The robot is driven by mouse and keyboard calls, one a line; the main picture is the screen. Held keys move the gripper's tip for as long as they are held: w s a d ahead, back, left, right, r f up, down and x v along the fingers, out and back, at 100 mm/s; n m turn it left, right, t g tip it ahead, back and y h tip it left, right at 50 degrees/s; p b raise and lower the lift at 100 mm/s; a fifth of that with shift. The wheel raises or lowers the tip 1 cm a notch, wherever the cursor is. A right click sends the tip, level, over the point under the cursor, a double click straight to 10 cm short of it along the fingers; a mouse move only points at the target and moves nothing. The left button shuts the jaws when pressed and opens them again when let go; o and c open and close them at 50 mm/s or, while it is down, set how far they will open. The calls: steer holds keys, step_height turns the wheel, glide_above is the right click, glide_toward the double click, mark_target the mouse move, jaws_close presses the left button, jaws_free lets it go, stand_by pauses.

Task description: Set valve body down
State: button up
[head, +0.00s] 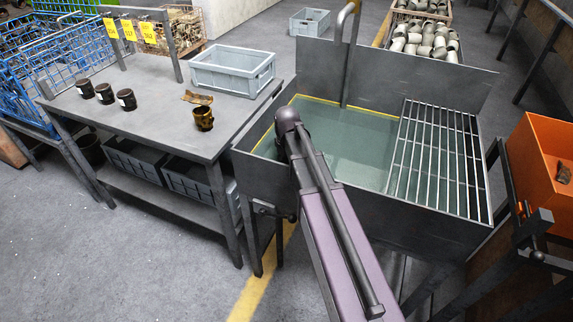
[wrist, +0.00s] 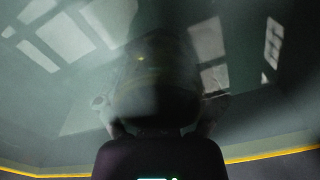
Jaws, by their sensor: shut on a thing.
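In the wrist view my gripper (wrist: 157,118) is shut on a dark, blurred, rounded thing, taken as the valve body (wrist: 155,75). Its outline is dim against the greenish liquid. In the head view my arm reaches over the wash tank (head: 350,210), and my gripper and the held body are hidden there. I cannot tell whether the body is in the liquid or above it. On the grey table (head: 150,130) at left stand several similar dark bodies: three with white labels (head: 104,93) and a wet-looking brown one (head: 203,118) near the front edge.
A slatted rack (head: 437,160) covers the tank's right side. A grey crate (head: 233,72) and a brown rag (head: 196,97) lie on the table. Yellow tags (head: 128,29) hang above it. An orange bin (head: 545,145) stands at right. The table's middle is clear.

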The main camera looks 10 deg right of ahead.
steer(key=o, duration=1)
steer(key=shift+r, duration=0.1)
step_height(320, 180, up, 12)
steer(key=p, duration=1.2)
